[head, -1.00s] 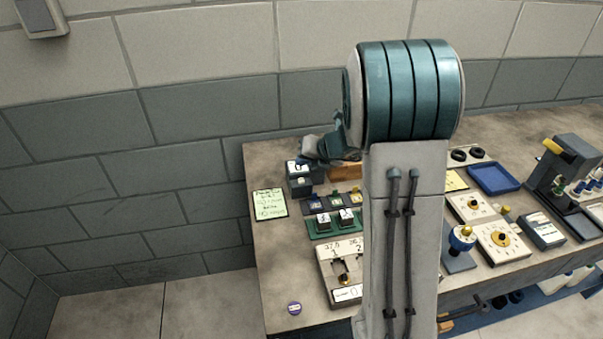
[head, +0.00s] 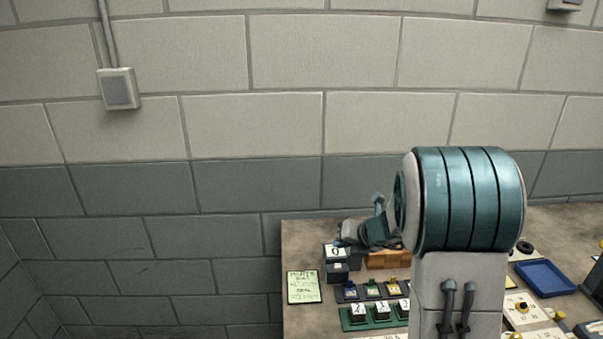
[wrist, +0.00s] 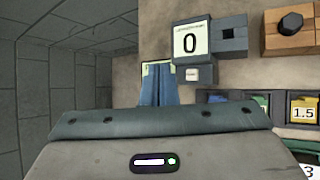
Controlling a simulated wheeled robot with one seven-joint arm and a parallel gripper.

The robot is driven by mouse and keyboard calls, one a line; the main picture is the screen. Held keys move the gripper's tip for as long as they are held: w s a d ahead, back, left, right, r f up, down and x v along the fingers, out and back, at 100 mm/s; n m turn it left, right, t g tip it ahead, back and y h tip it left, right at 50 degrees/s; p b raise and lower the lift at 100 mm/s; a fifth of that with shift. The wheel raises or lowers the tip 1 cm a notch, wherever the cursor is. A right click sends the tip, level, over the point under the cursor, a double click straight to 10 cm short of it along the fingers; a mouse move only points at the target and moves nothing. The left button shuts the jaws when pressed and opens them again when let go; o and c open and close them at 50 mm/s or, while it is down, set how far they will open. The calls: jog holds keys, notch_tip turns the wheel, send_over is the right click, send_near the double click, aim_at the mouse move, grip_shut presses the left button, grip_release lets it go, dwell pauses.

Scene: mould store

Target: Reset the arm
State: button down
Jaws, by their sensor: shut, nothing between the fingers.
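My arm stands at the right of the head view, its large teal joint in front of the bench. Its wrist end reaches over the bench's far left corner, and the fingers cannot be made out there. In the wrist view my gripper (wrist: 159,82) shows as blue-grey fingers close together, shut and empty. They overlap a pale green note, which lies on the bench (head: 302,237) in the head view. The fingers appear just left of a dark block with a "0" label (wrist: 190,42); their height above the bench is unclear.
The written note (head: 304,287) lies at the bench's left edge. A wooden block (head: 388,260), a green rack (head: 357,322) with numbered blocks, and a blue tray (head: 545,278) stand on the bench. A wall box (head: 119,89) hangs upper left. My arm hides the middle of the bench.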

jog(key=s+a+r+n+g, duration=0.2)
jog(key=s+a+r+n, duration=0.15)
jog(key=s+n, duration=0.5)
jog(key=s+a+r+n+g, duration=0.15)
jog(key=s+r+n, duration=0.25)
jog(key=s+n, duration=0.5)
jog(key=s+d+n+h, duration=0.2)
jog(key=s+n, duration=0.4)
jog(key=n, duration=0.4)
jog(key=s+d+n+h, duration=0.2)
jog(key=s+n+h, duration=0.1)
jog(key=s+n, duration=0.4)
jog(key=n, duration=0.2)
jog(key=shift+d+r+n+h, duration=0.2)
jog(key=shift+d+n+h, duration=0.1)
jog(key=shift+d+n, duration=0.1)
jog(key=shift+s+g, duration=0.1)
jog(key=shift+g, duration=0.15)
